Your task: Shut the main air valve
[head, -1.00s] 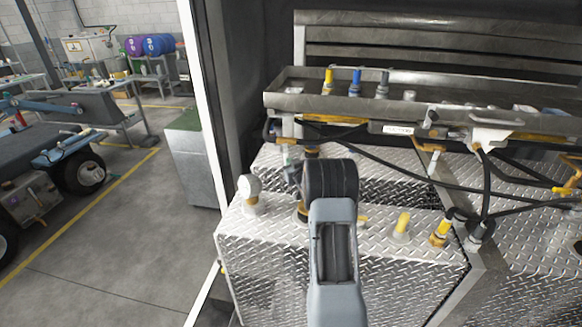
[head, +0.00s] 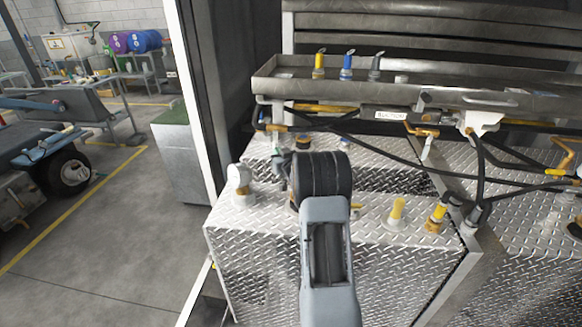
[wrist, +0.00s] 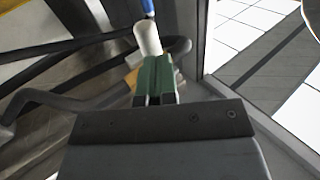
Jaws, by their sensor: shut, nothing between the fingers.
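In the wrist view, my gripper (wrist: 156,82) has its green fingers together, with nothing between them. A white piece with a blue end (wrist: 148,38) shows just past the fingertips; I cannot tell if they touch. A grey curved pipe (wrist: 60,100) and an orange-yellow part (wrist: 130,80) lie behind the fingers. I cannot tell for sure which fitting is the main air valve. Orange-yellow handles (head: 420,130) show on the piping under the tray.
A metal tray (head: 275,88) holds yellow, blue and grey nozzles. Black hoses (head: 480,165) hang at the right. A white-capped fitting (head: 239,178) and yellow fittings (head: 397,208) stand on the diamond-plate tank (head: 390,275). A white post (head: 205,100) stands left; open floor lies beyond.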

